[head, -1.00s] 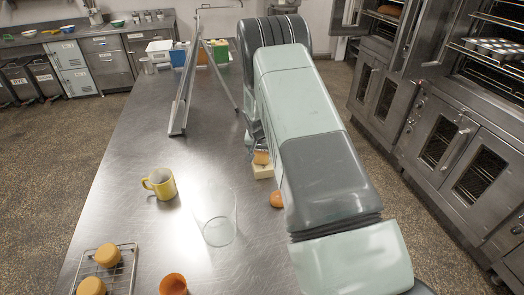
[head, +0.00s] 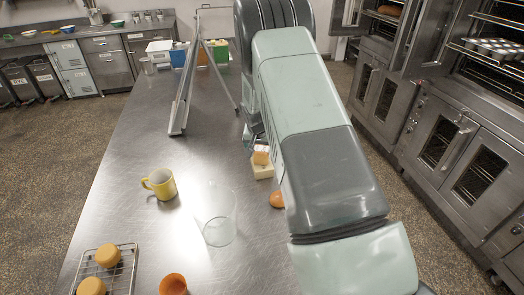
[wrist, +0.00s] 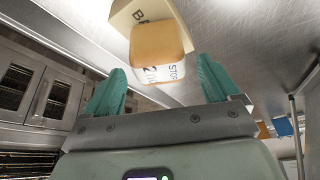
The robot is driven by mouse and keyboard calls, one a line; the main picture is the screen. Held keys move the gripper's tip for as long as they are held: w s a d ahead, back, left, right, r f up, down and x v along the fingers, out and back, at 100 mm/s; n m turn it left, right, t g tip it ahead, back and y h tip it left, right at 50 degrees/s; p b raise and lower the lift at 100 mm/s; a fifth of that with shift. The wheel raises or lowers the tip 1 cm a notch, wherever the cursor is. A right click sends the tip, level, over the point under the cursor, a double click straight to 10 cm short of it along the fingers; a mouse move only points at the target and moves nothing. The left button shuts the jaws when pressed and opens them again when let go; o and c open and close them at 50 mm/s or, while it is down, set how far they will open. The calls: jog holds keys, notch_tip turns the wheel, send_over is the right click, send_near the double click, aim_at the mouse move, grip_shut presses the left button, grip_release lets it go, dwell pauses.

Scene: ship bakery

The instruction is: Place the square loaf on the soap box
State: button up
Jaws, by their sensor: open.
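The square loaf (head: 261,158), a small block with a golden-brown face and a white lettered side, rests on the cream soap box (head: 264,172) on the steel table. In the wrist view the loaf (wrist: 160,42) is in front of the lettered soap box (wrist: 126,16) and appears to touch it. My gripper (wrist: 160,82) is open, with its two teal fingers wide apart on either side of the loaf's near end. No finger visibly touches the loaf. In the head view my arm hides most of the gripper.
A round bun (head: 277,200) lies just in front of the soap box, partly behind my arm. A metal stand (head: 183,95) is at the back left.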

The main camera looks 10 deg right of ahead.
jog(key=s+a+r+n, duration=0.1)
jog(key=s+r, duration=0.6)
jog(key=r, duration=0.4)
jog(key=s+a+r, duration=0.1)
jog(key=s+r, duration=0.5)
jog(key=r, duration=0.4)
jog(key=s+a+r+n, duration=0.1)
jog(key=s+r, duration=0.6)
jog(key=r, duration=0.4)
jog(key=s+a+r+n+y, duration=0.1)
jog(key=s+r, duration=0.1)
jog(key=s, duration=0.8)
jog(key=s+a+r+n+t, duration=0.1)
jog(key=s+r+n, duration=0.1)
jog(key=s, duration=0.9)
jog(key=shift+s+y, duration=0.25)
jog(key=shift+y, duration=0.15)
